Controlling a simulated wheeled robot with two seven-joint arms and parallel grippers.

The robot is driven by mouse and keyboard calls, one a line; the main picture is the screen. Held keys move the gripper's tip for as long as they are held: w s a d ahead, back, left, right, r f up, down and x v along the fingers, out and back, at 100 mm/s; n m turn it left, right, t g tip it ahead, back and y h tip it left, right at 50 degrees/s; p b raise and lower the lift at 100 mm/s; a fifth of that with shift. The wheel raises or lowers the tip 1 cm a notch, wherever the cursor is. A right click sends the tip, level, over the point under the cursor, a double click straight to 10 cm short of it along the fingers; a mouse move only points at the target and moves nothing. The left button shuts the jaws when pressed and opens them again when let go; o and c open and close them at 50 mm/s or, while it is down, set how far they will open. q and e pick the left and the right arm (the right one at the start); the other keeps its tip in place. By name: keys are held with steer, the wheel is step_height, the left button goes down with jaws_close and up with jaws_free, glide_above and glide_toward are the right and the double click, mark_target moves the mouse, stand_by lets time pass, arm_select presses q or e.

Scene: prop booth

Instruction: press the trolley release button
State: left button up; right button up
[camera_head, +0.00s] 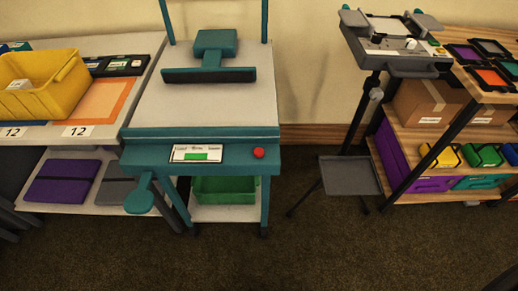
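A round red button (258,153) sits on the right part of the front panel of a teal trolley-like table (207,110). Left of the button is a white label panel (197,153) with a green patch; its small text is too blurred to read. No frame shows a marking that names the red button as the trolley release. Neither of my grippers is in view, and nothing covers the button.
A teal paddle-shaped handle (140,194) hangs at the table's front left. A yellow bin (45,83) stands on the left table. A grey control stand (392,45) and a wooden shelf (420,133) are at right. The dark carpet in front is clear.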

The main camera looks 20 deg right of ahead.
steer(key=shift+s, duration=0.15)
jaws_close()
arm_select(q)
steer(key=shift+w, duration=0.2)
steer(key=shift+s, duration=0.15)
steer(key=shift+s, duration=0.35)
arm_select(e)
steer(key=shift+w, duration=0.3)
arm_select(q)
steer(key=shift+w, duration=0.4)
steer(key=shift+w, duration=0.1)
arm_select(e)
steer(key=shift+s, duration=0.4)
